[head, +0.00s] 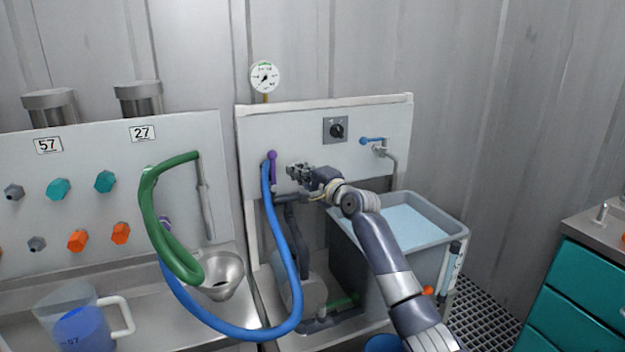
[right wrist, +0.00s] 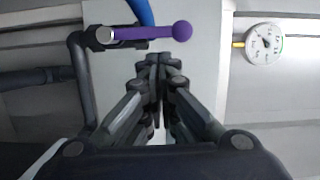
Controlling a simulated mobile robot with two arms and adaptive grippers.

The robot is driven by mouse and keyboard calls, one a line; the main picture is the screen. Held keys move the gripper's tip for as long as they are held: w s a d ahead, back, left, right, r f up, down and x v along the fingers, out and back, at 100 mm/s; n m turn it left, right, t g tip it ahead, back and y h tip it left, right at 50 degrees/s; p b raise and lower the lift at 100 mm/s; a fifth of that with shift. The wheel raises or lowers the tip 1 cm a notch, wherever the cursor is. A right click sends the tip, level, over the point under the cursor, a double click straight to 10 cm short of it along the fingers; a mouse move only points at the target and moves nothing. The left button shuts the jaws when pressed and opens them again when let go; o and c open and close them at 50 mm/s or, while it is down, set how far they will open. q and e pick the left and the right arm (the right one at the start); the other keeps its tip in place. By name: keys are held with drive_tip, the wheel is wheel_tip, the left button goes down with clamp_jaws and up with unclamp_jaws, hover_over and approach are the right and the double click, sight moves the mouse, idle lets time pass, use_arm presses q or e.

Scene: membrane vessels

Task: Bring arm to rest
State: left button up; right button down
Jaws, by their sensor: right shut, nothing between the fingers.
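My right gripper (head: 296,172) reaches out in front of the white panel (head: 300,130). Its fingers are shut with nothing between them, as the right wrist view (right wrist: 160,62) also shows. Just left of it in the head view is a purple-handled valve (head: 273,168), with its handle upright. In the right wrist view the purple handle (right wrist: 150,32) lies just beyond the fingertips, and I see no grip on it. The blue hose (head: 292,255) meets the panel at this valve. My left gripper is not in view.
A gauge (head: 265,77) tops the panel. Left are a green hose (head: 150,215), a steel funnel (head: 222,275) and a jug (head: 85,325). Teal drawers (head: 580,295) stand at far right.

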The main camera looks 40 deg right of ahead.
drive_tip(key=s, duration=0.7)
